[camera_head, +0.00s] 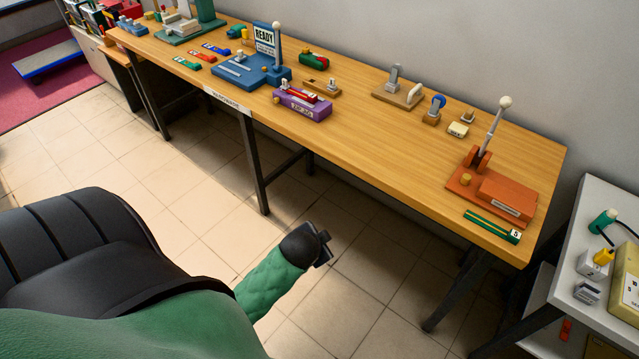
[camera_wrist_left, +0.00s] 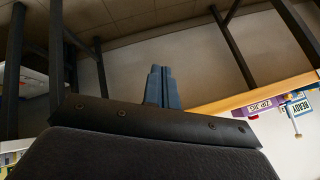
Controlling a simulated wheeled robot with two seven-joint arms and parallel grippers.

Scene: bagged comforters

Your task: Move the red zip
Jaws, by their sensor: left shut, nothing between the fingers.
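A red piece (camera_head: 303,98) lies on the purple block labelled ZIP JIG (camera_head: 302,107) near the table's front edge. A red strip (camera_head: 201,57) lies further left between a green and a blue strip; I cannot tell which red piece is the zip. My left gripper (camera_head: 325,247) is low in front of the table, apart from everything on it. In the left wrist view its fingers (camera_wrist_left: 162,85) are shut together and empty, and the purple jig (camera_wrist_left: 262,104) shows upside down at the right. My right gripper is not in view.
The wooden table (camera_head: 350,120) has a blue station with a READY sign (camera_head: 264,39). An orange lever press (camera_head: 492,190) stands at the right end, with a green strip (camera_head: 490,227) in front. A white table (camera_head: 600,215) stands beyond. Table legs stand near my arm.

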